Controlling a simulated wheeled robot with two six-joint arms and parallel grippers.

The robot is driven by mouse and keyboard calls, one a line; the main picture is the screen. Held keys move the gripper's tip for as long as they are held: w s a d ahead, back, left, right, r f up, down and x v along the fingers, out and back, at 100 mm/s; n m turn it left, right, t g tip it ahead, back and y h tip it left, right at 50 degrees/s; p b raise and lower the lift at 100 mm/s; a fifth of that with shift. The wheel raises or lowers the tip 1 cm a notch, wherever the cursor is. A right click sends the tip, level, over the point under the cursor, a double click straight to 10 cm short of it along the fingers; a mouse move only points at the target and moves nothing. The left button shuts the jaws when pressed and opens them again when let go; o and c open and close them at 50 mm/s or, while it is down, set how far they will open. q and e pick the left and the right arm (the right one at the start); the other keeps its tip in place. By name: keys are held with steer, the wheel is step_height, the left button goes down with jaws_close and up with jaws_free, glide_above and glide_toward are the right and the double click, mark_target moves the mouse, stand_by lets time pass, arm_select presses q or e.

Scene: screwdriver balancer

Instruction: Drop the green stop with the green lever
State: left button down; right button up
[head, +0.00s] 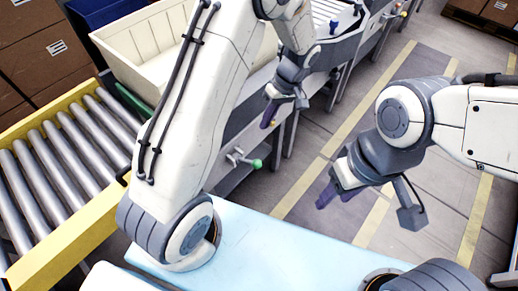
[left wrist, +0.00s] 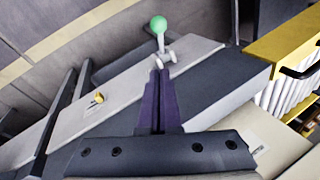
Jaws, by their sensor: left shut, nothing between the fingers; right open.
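The green lever (head: 256,163) has a round green knob on a metal arm and sits on the side of the grey conveyor frame. It also shows in the left wrist view (left wrist: 158,24), just beyond my fingertips. My left gripper (head: 269,117) has its purple fingers shut and empty; in the left wrist view (left wrist: 159,80) they point at the lever's base, and I cannot tell whether they touch it. A dark green bar (head: 135,102), perhaps the green stop, shows between the rollers and the cream bin, partly hidden by my left arm. My right gripper (head: 337,190) is open and empty over the floor.
A yellow-framed roller conveyor (head: 78,235) is at the left. A cream bin (head: 140,50) stands behind my left arm. A yellow knob (left wrist: 98,97) sits on the frame, left of the green lever. A blue knob (head: 333,27) is farther back.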

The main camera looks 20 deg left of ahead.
arm_select(q)
steer(key=s+f, duration=0.4)
steer(key=f, duration=0.5)
steer(key=shift+s+a+f+p, duration=0.25)
steer(key=shift+a+f+p, duration=0.05)
arm_select(e)
steer(key=shift+r, duration=0.3)
